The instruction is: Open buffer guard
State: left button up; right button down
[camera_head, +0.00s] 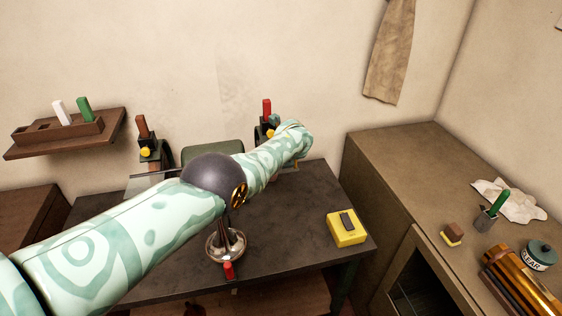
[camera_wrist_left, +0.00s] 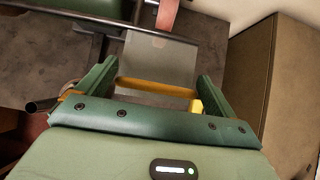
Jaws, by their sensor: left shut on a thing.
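The buffer's green body (camera_head: 212,150) stands at the back of the dark table, partly hidden by my left arm. My left gripper (camera_wrist_left: 156,80) has its two green fingers at either end of a yellow bar (camera_wrist_left: 150,88) and is shut on it. The bar runs along the near edge of a pale see-through guard panel (camera_wrist_left: 160,60). In the head view my left arm reaches across the table, and the gripper is mostly hidden behind the wrist. A second clear panel (camera_head: 148,184) shows at the buffer's left side. My right gripper is not in view.
A yellow block (camera_head: 346,229) with a dark top lies on the table's right part. A round metal dish (camera_head: 225,247) sits near the front edge, below my arm. A brown cabinet (camera_head: 400,165) borders the table on the right. A rack (camera_head: 70,130) hangs on the wall.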

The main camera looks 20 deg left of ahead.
pick_arm(q)
jog(key=shift+w+r, duration=0.15)
jog(key=shift+r, duration=0.05)
dwell(0.4)
jog(key=o, duration=1.1)
jog(key=shift+c, duration=0.2)
jog(key=shift+f, duration=0.1)
